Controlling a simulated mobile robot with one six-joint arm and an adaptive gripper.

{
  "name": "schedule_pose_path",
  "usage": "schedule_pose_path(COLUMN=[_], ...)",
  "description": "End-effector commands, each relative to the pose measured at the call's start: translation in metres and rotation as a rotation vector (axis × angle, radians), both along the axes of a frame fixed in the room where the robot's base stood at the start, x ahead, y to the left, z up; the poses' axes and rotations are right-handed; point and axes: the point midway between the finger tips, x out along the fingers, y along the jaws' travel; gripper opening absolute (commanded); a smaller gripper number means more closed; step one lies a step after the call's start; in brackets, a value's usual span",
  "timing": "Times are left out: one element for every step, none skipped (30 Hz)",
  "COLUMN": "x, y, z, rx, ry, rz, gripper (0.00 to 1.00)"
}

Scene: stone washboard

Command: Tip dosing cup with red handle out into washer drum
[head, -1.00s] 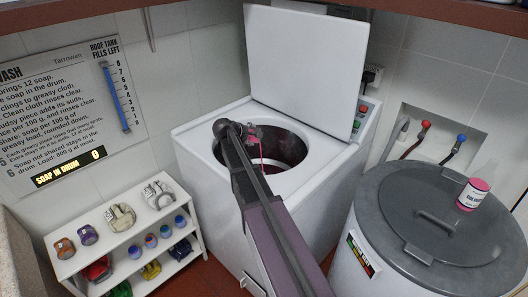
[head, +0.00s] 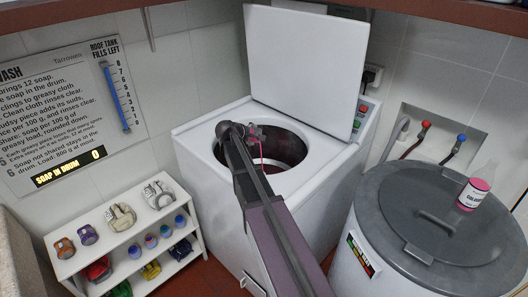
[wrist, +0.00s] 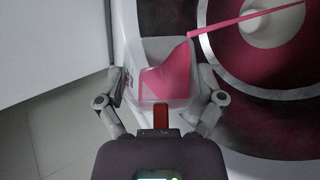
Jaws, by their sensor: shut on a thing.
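The dosing cup (wrist: 135,75) is clear, with pink liquid in it, and shows large in the wrist view. My gripper (wrist: 162,112) is shut on its red handle (wrist: 160,117). The cup is tilted, and a pink stream (wrist: 255,16) runs from its rim toward the washer drum. In the head view my gripper (head: 256,133) is over the drum opening (head: 290,165), and the thin pink stream (head: 262,153) falls into it. The drum (wrist: 215,60) shows dark red with a pale hub in the wrist view. The cup is small and partly hidden in the head view.
The washer lid (head: 305,65) stands open behind the drum. A shelf (head: 150,220) with cups and cloths is at left. A grey-lidded bin (head: 390,200) with a pink bottle (head: 474,193) is at right. The soap display (head: 68,167) reads 0.

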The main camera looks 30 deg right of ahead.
Motion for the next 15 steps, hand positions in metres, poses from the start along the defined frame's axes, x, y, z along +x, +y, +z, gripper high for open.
schedule_pose_path(x=[-0.0007, -0.0009, -0.0011, -0.0013, -0.0015, -0.0016, -0.0018, -0.0018, -0.0025, -0.0029, -0.0033, -0.0038, -0.0042, -0.0046, -0.0051], y=[-0.0002, -0.0002, -0.0003, -0.0003, -0.0004, -0.0004, -0.0005, -0.0005, -0.0007, -0.0008, -0.0009, -0.0011, -0.0012, -0.0014, -0.0016], z=[0.0000, 0.0001, 0.0002, 0.0003, 0.0003, 0.0005, 0.0006, 0.0007, 0.0007, 0.0008, 0.0008, 0.0008, 0.0009, 0.0009, 0.0010], rx=[0.001, 0.002, 0.004, 0.005, 0.006, 0.008, 0.007, 0.009, 0.011, 0.011, 0.012, 0.014, 0.015, 0.016, 0.017], ry=[-0.005, -0.008, -0.012, -0.015, -0.018, -0.022, -0.025, -0.029, -0.033, -0.037, -0.040, -0.044, -0.047, -0.051, -0.054], rz=[-0.001, 0.000, -0.001, 0.000, -0.001, 0.000, 0.000, 0.000, 0.000, 0.000, 0.000, 0.000, -0.001, -0.001, -0.001], gripper=[0.39, 0.39, 0.39, 0.39, 0.39, 0.39, 0.39, 0.39, 0.39, 0.39, 0.39, 0.39, 0.39, 0.39, 0.39])
